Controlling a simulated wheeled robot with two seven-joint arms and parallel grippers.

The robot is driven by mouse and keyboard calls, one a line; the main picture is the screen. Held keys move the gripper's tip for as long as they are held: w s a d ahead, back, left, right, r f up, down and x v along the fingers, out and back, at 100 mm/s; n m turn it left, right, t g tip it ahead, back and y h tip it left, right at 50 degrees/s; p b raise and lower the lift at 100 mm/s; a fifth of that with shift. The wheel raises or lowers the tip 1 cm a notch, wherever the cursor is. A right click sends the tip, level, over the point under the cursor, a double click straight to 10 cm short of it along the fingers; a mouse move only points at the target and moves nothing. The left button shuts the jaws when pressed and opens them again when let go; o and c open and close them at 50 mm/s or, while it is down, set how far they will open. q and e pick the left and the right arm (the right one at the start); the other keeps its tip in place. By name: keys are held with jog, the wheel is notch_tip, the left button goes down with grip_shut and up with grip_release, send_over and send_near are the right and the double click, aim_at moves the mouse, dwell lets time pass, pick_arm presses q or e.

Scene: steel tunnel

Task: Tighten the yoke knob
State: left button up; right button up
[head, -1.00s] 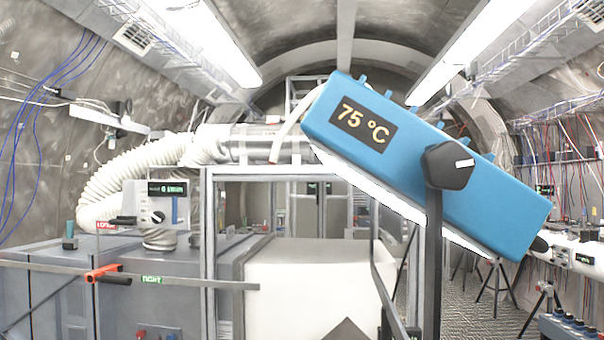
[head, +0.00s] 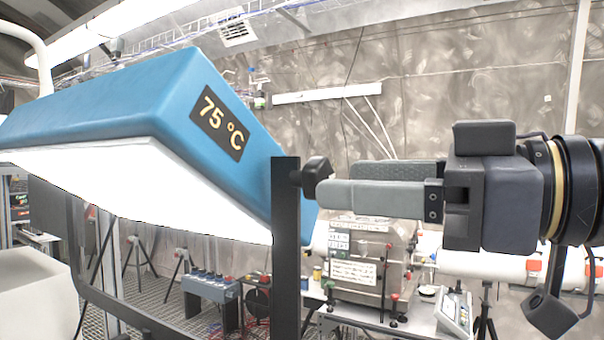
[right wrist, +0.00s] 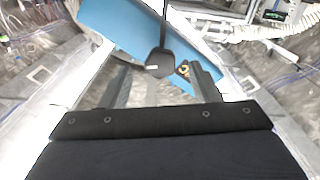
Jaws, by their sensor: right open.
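The yoke knob (head: 318,178) is black and faceted and sits on the outer side of the dark upright yoke arm (head: 286,255). The yoke carries a tilted blue lamp housing (head: 130,95) marked 75 °C, with a bright white underside. My right gripper (head: 338,184) points left at the knob, open, with its fingertips at the knob. In the right wrist view the knob (right wrist: 160,65), with a white mark, shows between the two spread fingers (right wrist: 160,78). I cannot tell whether the fingers touch it. My left gripper is not in view.
Behind the yoke, a metal box (head: 372,260) stands on a bench, with a blue multi-socket unit (head: 210,286) to its left. A white pipe (head: 480,264) runs behind my right gripper. A pale block (head: 35,295) is at lower left.

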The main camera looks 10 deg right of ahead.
aim_at(300, 181)
jog(key=p+x, duration=0.1)
jog(key=x, duration=0.3)
jog(key=shift+w+a, duration=0.1)
jog(key=shift+a, duration=0.25)
jog(key=shift+p+x, duration=0.35)
jog(key=shift+x, duration=0.5)
jog(key=shift+w, duration=0.1)
jog(key=shift+c, duration=0.3)
